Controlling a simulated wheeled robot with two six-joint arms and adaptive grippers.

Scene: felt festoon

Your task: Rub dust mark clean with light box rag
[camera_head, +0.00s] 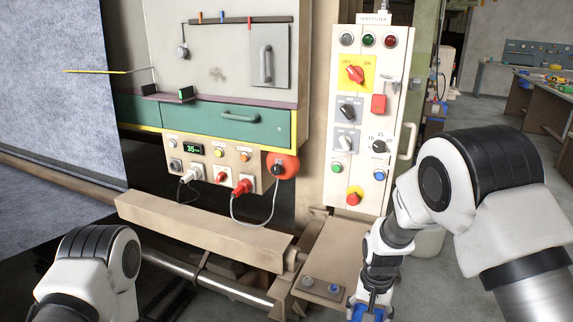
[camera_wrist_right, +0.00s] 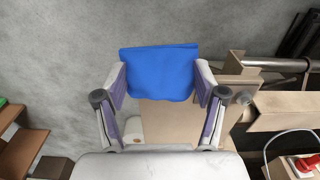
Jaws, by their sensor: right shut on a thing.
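A blue rag (camera_wrist_right: 158,72) hangs between the fingertips of my right gripper (camera_wrist_right: 160,84), which is shut on it. In the head view the rag (camera_head: 366,313) shows at the bottom edge, below my right gripper (camera_head: 371,297), in front of the beige ledge. A dark smudge like a dust mark (camera_head: 217,75) is on the pale upper panel, left of a grey handled plate. The rag is well below and to the right of this mark, apart from it. Only a link of my left arm shows at the lower left; its gripper is out of view.
A tall switch box (camera_head: 366,120) with knobs and buttons stands right of the panel. A green drawer (camera_head: 215,124) and a socket strip (camera_head: 208,165) with plugs and a hanging cable sit below the mark. A beige beam (camera_head: 200,232) juts out in front.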

